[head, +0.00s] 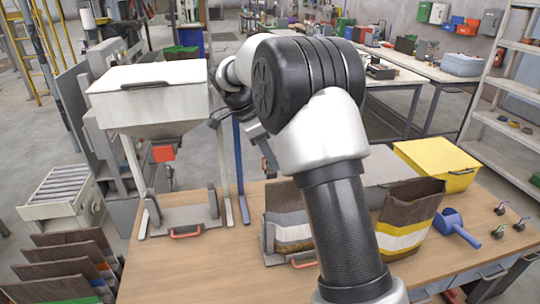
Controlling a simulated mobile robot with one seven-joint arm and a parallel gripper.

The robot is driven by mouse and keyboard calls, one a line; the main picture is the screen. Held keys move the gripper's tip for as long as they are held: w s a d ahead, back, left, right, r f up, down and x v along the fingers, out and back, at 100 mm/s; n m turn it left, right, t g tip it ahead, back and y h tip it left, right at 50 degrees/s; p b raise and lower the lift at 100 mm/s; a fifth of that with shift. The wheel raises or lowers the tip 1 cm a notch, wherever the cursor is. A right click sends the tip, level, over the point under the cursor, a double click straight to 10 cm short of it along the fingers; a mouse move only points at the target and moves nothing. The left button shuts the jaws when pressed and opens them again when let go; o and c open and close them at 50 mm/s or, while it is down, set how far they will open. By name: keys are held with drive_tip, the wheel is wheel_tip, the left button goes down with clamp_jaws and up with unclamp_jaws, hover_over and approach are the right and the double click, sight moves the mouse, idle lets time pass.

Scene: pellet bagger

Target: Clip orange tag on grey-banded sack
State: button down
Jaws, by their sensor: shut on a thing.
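My gripper (262,148) points down beyond the bend of my arm, above the back edge of the wooden table, and is partly hidden by the arm. It is shut on a small orange-red piece, seemingly the orange tag (265,163), held in the air apart from the sacks. The grey-banded sack (284,219) stands upright on the table below and to the right of the gripper. It is brown at the top, with a grey band and paler and yellow parts below. My forearm hides its right side.
A yellow-banded sack (408,232), a blue scoop (457,227), a yellow bin (437,165) and several small clips (497,232) are on the right. A white hopper (150,92) stands left. The table (190,270) is clear at front left.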

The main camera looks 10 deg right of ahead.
sight(267, 168)
drive_tip(key=shift+f+b, duration=1.55)
drive_tip(key=shift+f, duration=0.8)
drive_tip(key=shift+s+f+b, duration=0.15)
drive_tip(key=shift+f+b, duration=0.15)
drive_tip(key=shift+f, duration=0.2)
drive_tip(key=c, duration=1.5)
unclamp_jaws()
drive_tip(key=shift+r, duration=0.15)
drive_tip(key=shift+w+a+r, duration=0.1)
drive_tip(key=shift+w+r, duration=0.1)
drive_tip(key=p+v, duration=0.1)
drive_tip(key=v, duration=1.5)
drive_tip(key=shift+a+r+p, duration=0.25)
drive_tip(key=shift+r+p, duration=0.1)
